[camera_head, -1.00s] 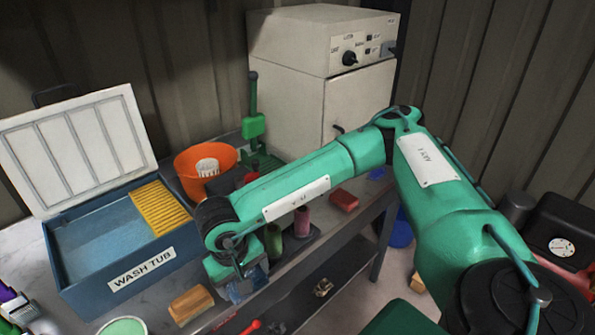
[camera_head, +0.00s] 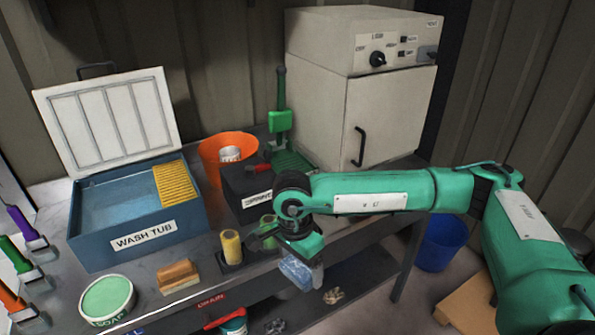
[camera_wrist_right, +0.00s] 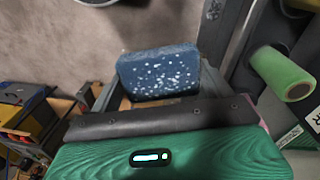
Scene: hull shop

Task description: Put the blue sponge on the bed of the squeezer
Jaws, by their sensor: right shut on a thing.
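The blue sponge (camera_head: 297,272), speckled with white, hangs between the fingers of my right gripper (camera_head: 303,260), which is shut on it. It is in front of the bench's front edge, apart from the bench. In the right wrist view the sponge (camera_wrist_right: 158,72) shows beyond the dark edge of my gripper. The squeezer (camera_head: 280,120), green with an upright handle, stands at the back of the bench before the white cabinet. Its ribbed green bed (camera_head: 294,160) is partly hidden by a dark box and my right arm. My left gripper is not in view.
A dark box (camera_head: 240,190) and orange bucket (camera_head: 212,150) stand left of the squeezer. Yellow and green rollers (camera_head: 231,246) stand near the front edge. The wash tub (camera_head: 100,240), wooden brush (camera_head: 178,276) and soap tin (camera_head: 106,300) are further left. The white cabinet (camera_head: 385,110) rises behind.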

